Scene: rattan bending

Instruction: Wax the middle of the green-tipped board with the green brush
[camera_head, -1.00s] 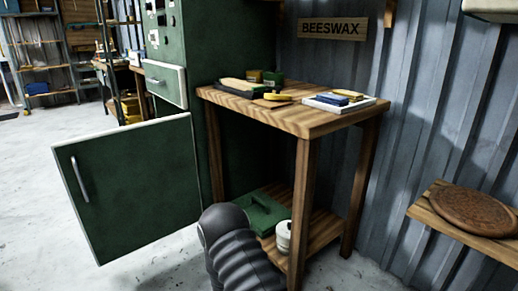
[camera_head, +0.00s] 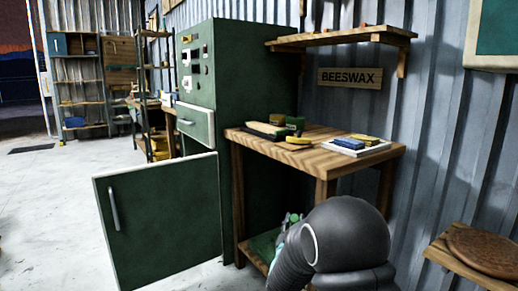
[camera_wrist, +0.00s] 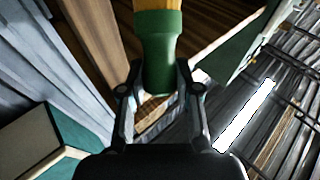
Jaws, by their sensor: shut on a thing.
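My gripper (camera_wrist: 158,78) is shut on the green brush (camera_wrist: 158,45), whose thick green part sits between the fingers in the wrist view. A yellowish wooden part (camera_wrist: 171,4) of it runs out of the top of that view. In the head view my gripper (camera_head: 290,222) is small and partly hidden by my arm, low in front of the wooden table, with a bit of green at it. I cannot make out the green-tipped board for sure in either view.
The wooden table (camera_head: 317,158) holds a dark tray with a pale piece, green blocks (camera_head: 295,123), and a white tray (camera_head: 357,148) with blue and yellow pieces. A green cabinet (camera_head: 250,70) has its door (camera_head: 160,222) open. A wall shelf (camera_head: 340,37) hangs above. Open floor lies left.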

